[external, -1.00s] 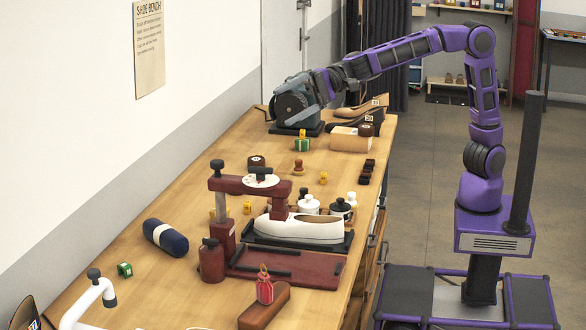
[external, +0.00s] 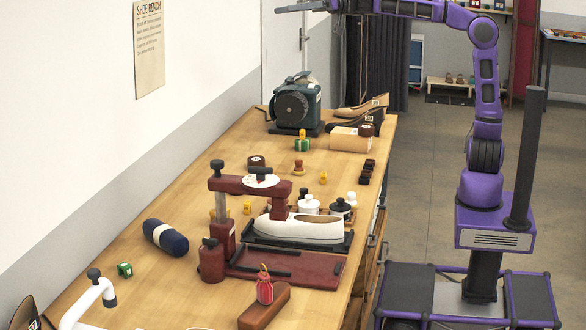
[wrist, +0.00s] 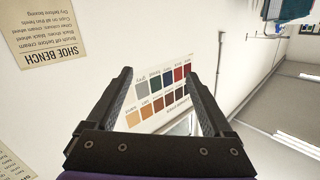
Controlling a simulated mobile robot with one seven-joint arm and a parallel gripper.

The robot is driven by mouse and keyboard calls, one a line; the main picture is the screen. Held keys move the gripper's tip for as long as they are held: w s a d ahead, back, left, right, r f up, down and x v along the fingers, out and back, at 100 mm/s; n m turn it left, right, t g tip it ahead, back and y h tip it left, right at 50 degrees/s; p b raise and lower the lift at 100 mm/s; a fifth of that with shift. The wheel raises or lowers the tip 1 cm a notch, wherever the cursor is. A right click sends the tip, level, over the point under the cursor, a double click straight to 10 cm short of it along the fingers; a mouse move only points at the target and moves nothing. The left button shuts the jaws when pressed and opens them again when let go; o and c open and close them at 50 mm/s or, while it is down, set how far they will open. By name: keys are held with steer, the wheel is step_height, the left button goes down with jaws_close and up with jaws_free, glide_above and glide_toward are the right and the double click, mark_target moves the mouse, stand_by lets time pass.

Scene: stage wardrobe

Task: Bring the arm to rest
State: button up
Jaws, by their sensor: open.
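My gripper (wrist: 163,88) is open and empty in the wrist view, its two dark fingers wide apart in front of the white wall. In the external view, my gripper (external: 283,9) shows at the top edge, high above the far end of the bench and above the dark grinding machine (external: 297,103). My purple arm is raised, with the forearm running along the top of the picture and partly out of frame. Nothing touches the gripper.
The wooden bench (external: 140,215) holds a dark red press (external: 222,184), a white shoe (external: 300,228), a navy roll (external: 165,237) and a red brush-like block (external: 264,306). A colour chart (wrist: 160,95) and a sign (wrist: 45,35) hang on the wall. The air around the gripper is clear.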

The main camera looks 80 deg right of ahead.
steer(key=s+a+f+n+g+h+b, duration=0.1)
steer(key=s+a+f+g+b, duration=0.25)
steer(key=s+f, duration=0.5)
steer(key=s+d+f+m+g+h, duration=0.1)
steer(key=s+d+f+m+h, duration=0.1)
steer(key=s+d+f, duration=0.3)
steer(key=s+d+f+m+g+h, duration=0.1)
steer(key=s+d+f+h, duration=0.3)
steer(key=s+f, duration=0.6)
steer(key=s+d+f+m+g+h, duration=0.2)
steer(key=s+d+f, duration=0.5)
steer(key=f, duration=0.6)
steer(key=shift+s+f+m+h+p, duration=0.3)
steer(key=shift+s+m+h, duration=0.3)
steer(key=shift+m+h, duration=0.35)
steer(key=shift+d, duration=0.1)
